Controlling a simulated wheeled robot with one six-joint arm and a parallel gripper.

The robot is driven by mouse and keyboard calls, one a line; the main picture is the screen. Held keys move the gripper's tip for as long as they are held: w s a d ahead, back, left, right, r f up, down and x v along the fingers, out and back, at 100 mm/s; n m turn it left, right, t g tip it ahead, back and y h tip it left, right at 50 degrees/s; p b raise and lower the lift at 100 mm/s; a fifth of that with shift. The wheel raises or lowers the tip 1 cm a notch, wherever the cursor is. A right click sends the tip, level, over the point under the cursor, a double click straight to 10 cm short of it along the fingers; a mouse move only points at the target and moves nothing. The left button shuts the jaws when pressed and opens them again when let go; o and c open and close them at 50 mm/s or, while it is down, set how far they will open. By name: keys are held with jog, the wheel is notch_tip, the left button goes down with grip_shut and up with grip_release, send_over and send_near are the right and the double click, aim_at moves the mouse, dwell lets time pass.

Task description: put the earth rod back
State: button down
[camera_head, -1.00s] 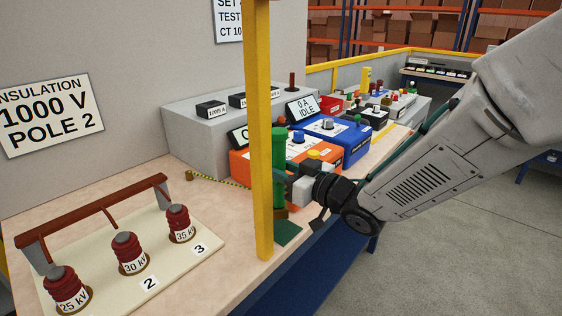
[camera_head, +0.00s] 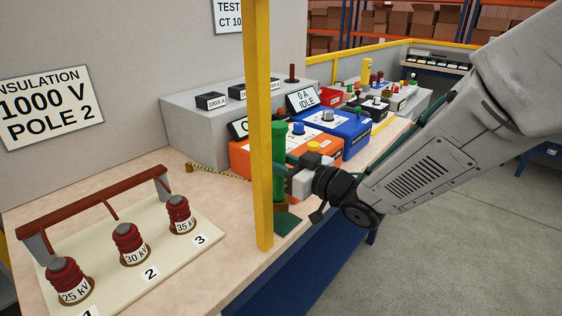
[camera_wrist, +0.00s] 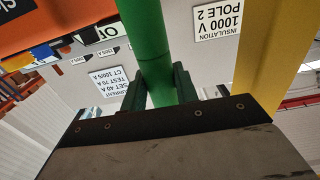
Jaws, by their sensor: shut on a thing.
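The earth rod, a green upright rod (camera_head: 279,152), stands in my gripper (camera_head: 285,181) in the head view, partly behind a yellow post. In the wrist view the rod (camera_wrist: 143,35) runs between the two dark green fingers of my gripper (camera_wrist: 156,92), which are shut on it. A dark green plate (camera_head: 287,224) lies at the bench edge below the rod. I cannot tell whether the rod's lower end touches it.
The yellow post (camera_head: 260,120) stands very close to the rod's left. An orange box (camera_head: 305,165) and a blue box (camera_head: 340,138) are just behind. Red insulators on a cream board (camera_head: 205,243) stand at left. Open floor (camera_head: 450,245) lies at right.

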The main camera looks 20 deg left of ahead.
jog(key=shift+f, duration=2.05)
jog(key=c, duration=1)
grip_release()
